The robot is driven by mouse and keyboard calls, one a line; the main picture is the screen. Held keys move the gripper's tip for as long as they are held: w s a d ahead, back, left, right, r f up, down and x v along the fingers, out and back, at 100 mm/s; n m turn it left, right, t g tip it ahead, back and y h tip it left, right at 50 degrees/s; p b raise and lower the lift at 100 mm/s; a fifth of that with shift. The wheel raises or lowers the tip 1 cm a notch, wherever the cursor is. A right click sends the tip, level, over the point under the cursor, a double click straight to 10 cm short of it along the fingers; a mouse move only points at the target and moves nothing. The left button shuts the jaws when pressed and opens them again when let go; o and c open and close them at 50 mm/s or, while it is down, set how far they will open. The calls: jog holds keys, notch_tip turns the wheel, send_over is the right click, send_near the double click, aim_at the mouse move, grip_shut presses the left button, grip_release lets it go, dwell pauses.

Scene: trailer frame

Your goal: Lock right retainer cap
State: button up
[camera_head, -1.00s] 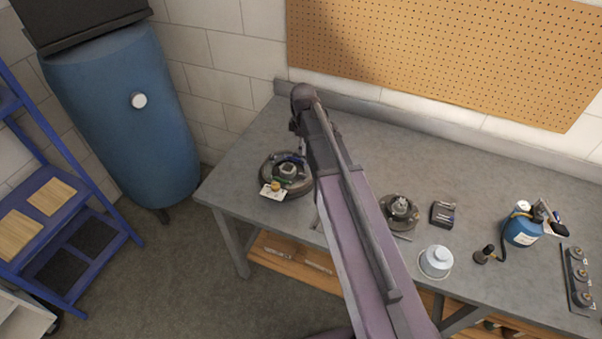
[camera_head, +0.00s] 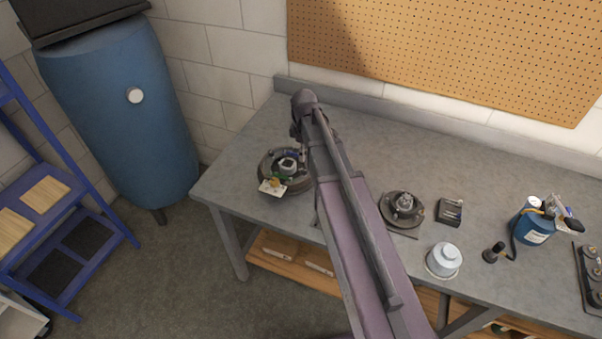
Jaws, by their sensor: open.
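My arm crosses the middle of the view and ends above a round dark assembly (camera_head: 264,167) at the left of the grey workbench. My gripper (camera_head: 299,148) points down by the right side of this assembly. It is open, but its fingertips are small and partly hidden by my arm, so contact cannot be told. A light metal hub and small green and blue parts sit inside the assembly. A second round dark assembly with a raised hub (camera_head: 403,204) lies right of my arm. The right retainer cap is too small or hidden to pick out.
A pale tag with an orange piece (camera_head: 272,187) is at the left assembly's front. Right of my arm stand a dark box (camera_head: 450,212), a white-grey canister (camera_head: 443,260), a black fitting (camera_head: 493,253) and a blue bottle (camera_head: 532,230). The workbench (camera_head: 233,163) is bare left of the assembly.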

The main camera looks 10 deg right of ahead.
aim_at(304, 169)
jog(key=shift+f+b, duration=3.75)
jog(key=shift+f, duration=0.3)
